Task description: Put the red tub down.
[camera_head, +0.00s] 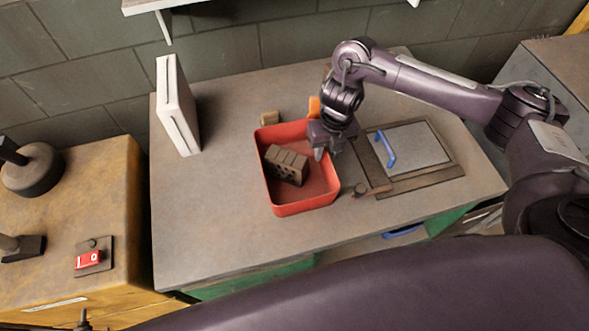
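The red tub (300,208) appears to rest upright on the grey worktop. A brown hollow brick (287,165) with holes in its side lies inside it. My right gripper (327,151) points down at the tub's right wall, with one finger over the inside and the other near the outer side. The gripper hides part of that rim, and I cannot tell whether the fingers pinch it. My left gripper is not in view.
A hatch with a blue handle (388,150) lies right of the tub. A small brown tool (369,191) lies by the tub's right corner. A small tan block (269,118) and an orange item (314,106) are behind. A white upright box (178,106) stands left. The worktop's front left is clear.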

